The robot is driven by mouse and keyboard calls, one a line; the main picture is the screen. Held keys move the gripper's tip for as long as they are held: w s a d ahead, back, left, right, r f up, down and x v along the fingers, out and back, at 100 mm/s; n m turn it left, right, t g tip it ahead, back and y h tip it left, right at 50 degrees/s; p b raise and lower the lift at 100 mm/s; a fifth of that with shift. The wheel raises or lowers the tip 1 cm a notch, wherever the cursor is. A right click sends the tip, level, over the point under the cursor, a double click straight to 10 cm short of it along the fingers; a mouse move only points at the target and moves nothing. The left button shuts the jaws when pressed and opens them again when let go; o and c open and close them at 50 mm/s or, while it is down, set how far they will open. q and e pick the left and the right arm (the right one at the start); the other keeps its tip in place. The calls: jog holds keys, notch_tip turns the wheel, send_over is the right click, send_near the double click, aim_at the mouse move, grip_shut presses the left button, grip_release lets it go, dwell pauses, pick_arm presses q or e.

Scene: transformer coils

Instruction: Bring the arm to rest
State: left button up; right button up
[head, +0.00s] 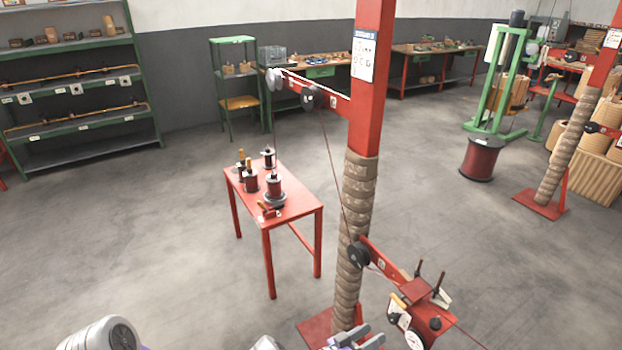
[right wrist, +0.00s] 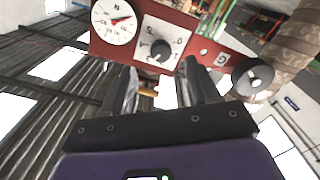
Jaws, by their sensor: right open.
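My right gripper (head: 357,338) shows at the bottom edge of the head view, close to the left of a red device (head: 422,296) with a white dial. In the right wrist view, its two fingers (right wrist: 158,82) stand apart with nothing between them. Beyond the fingertips is the red panel with a white gauge (right wrist: 115,20) and a black knob (right wrist: 161,50). I cannot tell how far the fingertips are from the panel. My left gripper is not in view; a grey link of my own shows at the bottom left.
A red post (head: 363,120) wrapped in rope stands just beyond my right gripper, with cables and a pulley (head: 358,254). A red table (head: 299,205) with several spools stands left of it. Green shelves (head: 75,50) line the back left. The floor at left is clear.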

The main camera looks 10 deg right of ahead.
jog(key=s+d+f+n+g+y, duration=0.1)
jog(key=s+d+f+g+y, duration=0.25)
jog(key=s+f+g, duration=0.65)
jog(key=s+a+f+n+g+y, duration=0.1)
jog(key=s+a+f+y, duration=0.25)
jog(key=s, duration=0.35)
jog(key=s+a+f+n+g+y, duration=0.1)
jog(key=s+a+f+y, duration=0.25)
jog(key=s+y, duration=0.2)
jog(key=s+a+y, duration=0.2)
jog(key=a+y, duration=0.2)
jog(key=a, duration=0.2)
jog(key=w+a+r+n+t+y, duration=0.1)
jog(key=w+a+r+t+y, duration=0.2)
jog(key=w+t+y, duration=0.1)
jog(key=shift+w+a+r+n+t, duration=0.15)
jog(key=shift+w+a+n+t, duration=0.25)
jog(key=shift+w+t, duration=0.4)
